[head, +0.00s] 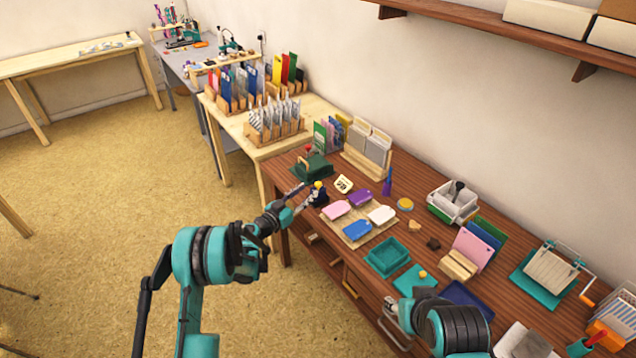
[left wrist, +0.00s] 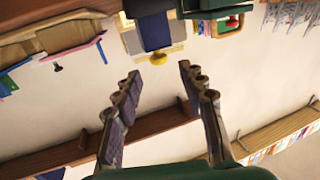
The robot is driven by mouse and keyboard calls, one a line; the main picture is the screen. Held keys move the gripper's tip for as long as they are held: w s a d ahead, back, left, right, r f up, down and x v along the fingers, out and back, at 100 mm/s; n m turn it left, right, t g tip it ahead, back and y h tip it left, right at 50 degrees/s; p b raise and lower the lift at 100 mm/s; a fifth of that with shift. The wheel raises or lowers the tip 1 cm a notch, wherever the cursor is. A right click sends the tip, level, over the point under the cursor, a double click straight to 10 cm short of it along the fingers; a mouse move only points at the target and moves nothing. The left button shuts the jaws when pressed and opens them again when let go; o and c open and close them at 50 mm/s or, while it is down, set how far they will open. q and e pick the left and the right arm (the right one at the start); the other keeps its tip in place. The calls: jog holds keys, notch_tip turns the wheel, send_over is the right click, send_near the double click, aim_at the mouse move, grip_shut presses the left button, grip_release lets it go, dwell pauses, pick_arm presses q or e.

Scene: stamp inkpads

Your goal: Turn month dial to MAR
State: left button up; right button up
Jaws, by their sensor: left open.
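A dark navy stamp with a yellow knob (head: 318,195) stands upright at the left end of the brown table. It appears upside down in the left wrist view (left wrist: 155,32), at the top middle. I cannot make out a month dial or its lettering. My left gripper (head: 303,194) is right beside the stamp. In the left wrist view its fingers (left wrist: 156,72) are spread, with the yellow knob in line with the gap and nothing held. My right gripper (head: 393,308) is low over the front of the table, partly hidden by its arm; its jaws are unclear.
A small white-and-yellow card (head: 343,184) lies behind the stamp. A green device with a red knob (head: 313,167) stands behind left. A wooden tray (head: 352,240) of coloured inkpads is to the right. A purple cone (head: 387,183) stands farther back.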

aim_at(316, 185)
pick_arm(q)
jog(key=b+x, duration=0.1)
jog(key=x, duration=0.4)
jog(key=shift+w+d+f+b, duration=0.15)
jog(key=shift+d+b, duration=0.05)
jog(key=shift+b, duration=0.15)
jog(key=shift+w+d, duration=0.4)
jog(key=shift+w, duration=0.15)
grip_shut()
